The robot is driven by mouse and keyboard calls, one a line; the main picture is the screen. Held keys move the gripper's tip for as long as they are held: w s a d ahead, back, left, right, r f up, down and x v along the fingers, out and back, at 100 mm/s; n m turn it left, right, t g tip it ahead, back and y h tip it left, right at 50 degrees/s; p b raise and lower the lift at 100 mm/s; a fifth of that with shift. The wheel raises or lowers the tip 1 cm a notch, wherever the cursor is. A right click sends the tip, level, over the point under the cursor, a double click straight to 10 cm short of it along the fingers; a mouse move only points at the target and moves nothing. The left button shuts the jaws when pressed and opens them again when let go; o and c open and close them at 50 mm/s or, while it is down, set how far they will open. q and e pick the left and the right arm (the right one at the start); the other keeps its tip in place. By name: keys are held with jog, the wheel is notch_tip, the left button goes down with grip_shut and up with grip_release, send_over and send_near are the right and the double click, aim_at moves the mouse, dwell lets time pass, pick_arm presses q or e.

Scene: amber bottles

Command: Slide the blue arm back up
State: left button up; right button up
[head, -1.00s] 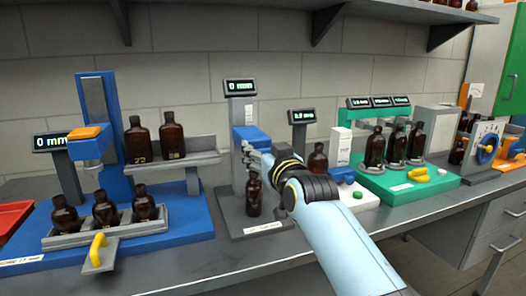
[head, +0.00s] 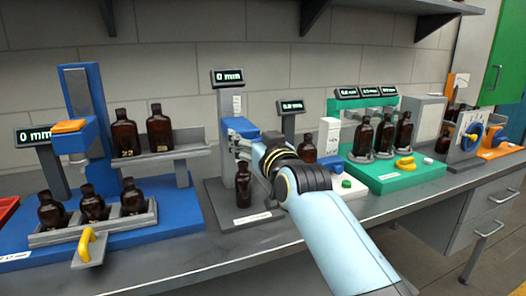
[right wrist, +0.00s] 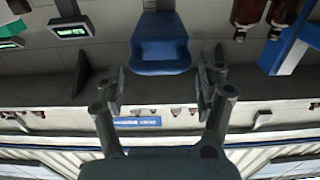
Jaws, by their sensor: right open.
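The blue arm (head: 236,124) sits on the grey column of the middle stand (head: 213,150), whose display reads 0 mm. A dark amber bottle (head: 243,186) stands upright on the stand's base below it. My right gripper (head: 241,146) is at the blue arm's front, just below it in the picture, and partly covers the space above the bottle. In the right wrist view, the blue arm (right wrist: 160,52) lies ahead between the open fingers of my right gripper (right wrist: 162,92), with clear gaps on both sides. My left gripper is not in view.
A blue station (head: 150,222) with several bottles and a yellow handle (head: 89,245) stands at left. A white device (head: 329,137) and a green station (head: 385,180) with bottles stand close at right. The bench front (head: 230,262) is clear.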

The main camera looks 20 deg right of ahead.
jog(key=s, duration=1)
jog(key=shift+s+d+f, duration=0.3)
jog(key=shift+d+f, duration=0.05)
jog(key=shift+f, duration=0.1)
jog(key=shift+f, duration=0.1)
jog(key=s+d+f+g+b, duration=0.1)
jog(key=s+f+g+b, duration=0.3)
jog(key=f, duration=1.1)
jog(key=s+d+f+n+g+b, duration=0.15)
jog(key=s+f, duration=0.35)
jog(key=f, duration=0.9)
jog(key=s+d+f+g+b, duration=0.1)
jog(key=s+f+g+b, duration=0.3)
jog(key=f, duration=1.1)
jog(key=s+d+f+g, duration=0.3)
jog(key=s+f, duration=1.1)
jog(key=s, duration=0.2)
jog(key=s+d+f+g, duration=0.1)
jog(key=s+f, duration=0.2)
jog(key=s, duration=0.4)
jog(key=s+d+f+m+g+h, duration=0.1)
jog(key=s+d+f+g, duration=0.1)
jog(key=s, duration=0.6)
jog(key=s+d+f+g, duration=0.1)
jog(key=s+f+g, duration=0.1)
jog(key=s+f, duration=0.2)
jog(key=s, duration=0.3)
jog(key=shift+s+d+f+b, duration=0.15)
jog(key=shift+d+f+b, duration=0.15)
jog(key=shift+d, duration=0.1)
